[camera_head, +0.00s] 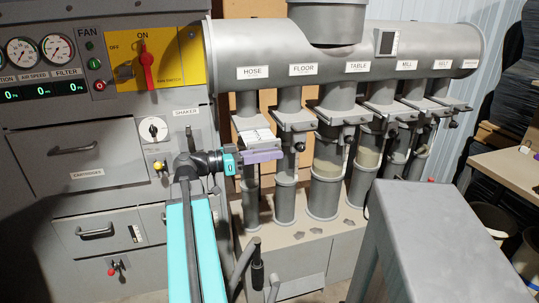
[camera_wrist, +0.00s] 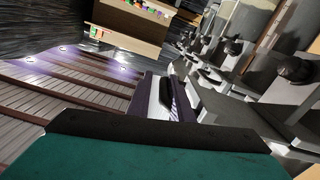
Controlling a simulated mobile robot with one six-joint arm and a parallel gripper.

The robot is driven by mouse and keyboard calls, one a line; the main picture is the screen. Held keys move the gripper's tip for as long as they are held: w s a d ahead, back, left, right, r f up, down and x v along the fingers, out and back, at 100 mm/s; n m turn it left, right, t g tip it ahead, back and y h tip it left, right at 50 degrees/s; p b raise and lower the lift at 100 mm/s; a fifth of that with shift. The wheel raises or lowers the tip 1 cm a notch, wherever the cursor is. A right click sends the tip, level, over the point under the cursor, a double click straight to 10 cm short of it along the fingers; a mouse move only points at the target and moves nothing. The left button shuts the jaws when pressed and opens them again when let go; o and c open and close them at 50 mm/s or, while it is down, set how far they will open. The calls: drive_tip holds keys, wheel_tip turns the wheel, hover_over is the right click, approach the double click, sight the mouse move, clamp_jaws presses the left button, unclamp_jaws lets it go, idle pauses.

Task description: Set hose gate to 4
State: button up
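The hose duct carries a label reading HOSE (camera_head: 253,72) at the left end of the grey manifold. Below it is the hose gate, with a pale marked plate (camera_head: 257,136); its setting is too small to read. My gripper (camera_head: 264,156), with purplish fingers, reaches in from the left just below and in front of that plate. In the wrist view the gripper (camera_wrist: 167,97) points away from the camera, and a dark shape shows between its purple-edged sides. I cannot tell whether it touches or grips the hose gate's handle. The gate's knob is hidden in the head view.
Similar gates with dark knobs stand in a row to the right, under the FLOOR (camera_head: 303,70), TABLE (camera_head: 357,67) and MILL (camera_head: 406,65) labels. A control panel with gauges and a red fan switch (camera_head: 146,62) is at left. A shaker dial (camera_head: 153,130) is close by.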

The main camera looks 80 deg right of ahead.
drive_tip(key=shift+w, duration=0.1)
drive_tip(key=shift+w+a, duration=0.2)
drive_tip(key=shift+w, duration=0.3)
drive_tip(key=b+v, duration=0.1)
drive_tip(key=v, duration=1.1)
drive_tip(key=shift+w, duration=0.2)
drive_tip(key=shift+a, duration=0.15)
